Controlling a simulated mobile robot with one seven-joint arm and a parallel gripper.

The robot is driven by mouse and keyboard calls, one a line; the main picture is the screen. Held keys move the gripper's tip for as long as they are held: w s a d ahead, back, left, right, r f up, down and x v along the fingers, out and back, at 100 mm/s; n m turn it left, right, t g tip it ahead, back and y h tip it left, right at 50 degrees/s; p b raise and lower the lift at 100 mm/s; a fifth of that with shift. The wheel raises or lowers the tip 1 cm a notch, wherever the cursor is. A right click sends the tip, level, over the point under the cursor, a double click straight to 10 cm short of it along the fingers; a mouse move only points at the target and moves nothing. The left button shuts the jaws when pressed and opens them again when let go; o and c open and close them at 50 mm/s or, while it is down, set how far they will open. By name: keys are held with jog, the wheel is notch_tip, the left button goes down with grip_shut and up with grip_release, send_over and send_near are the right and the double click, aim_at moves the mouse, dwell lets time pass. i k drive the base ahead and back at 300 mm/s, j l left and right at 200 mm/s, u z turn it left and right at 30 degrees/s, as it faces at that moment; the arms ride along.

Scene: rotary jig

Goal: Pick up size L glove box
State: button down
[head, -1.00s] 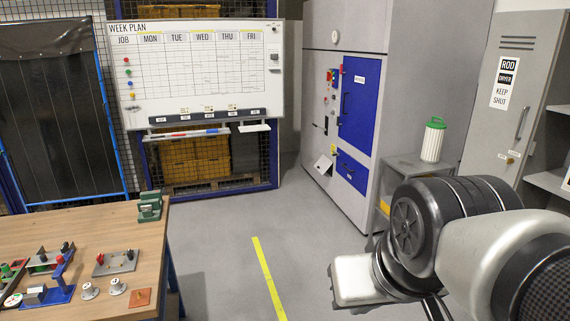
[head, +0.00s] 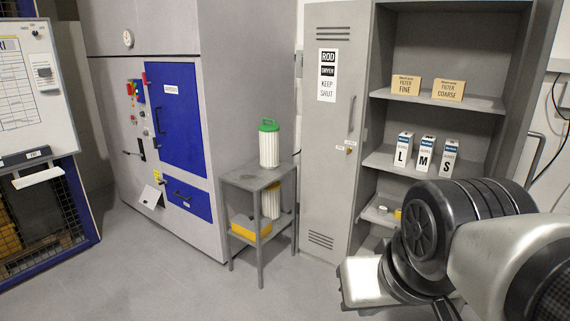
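The size L glove box (head: 403,149) is a white and blue box with a large black L. It stands upright on the middle shelf of the grey open cabinet, at the left end of a row of three. The M box (head: 424,154) and the S box (head: 447,158) stand to its right. My arm fills the lower right of the head view, below and in front of the shelves. My gripper's fingers do not show, so I cannot see whether it is open or shut.
Two filter boxes (head: 448,90) sit on the shelf above. A shut locker door (head: 328,190) is left of the shelves. A small grey stand (head: 256,180) holds a green-topped filter (head: 269,146). The grey floor (head: 165,275) at front left is clear.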

aim_at(405, 140)
jog(key=i+j+z, duration=0.15)
jog(key=i+z, duration=0.2)
jog(key=i+j+z, duration=0.15)
jog(key=z, duration=0.2)
jog(key=i+j+z, duration=0.55)
jog(key=j, duration=0.1)
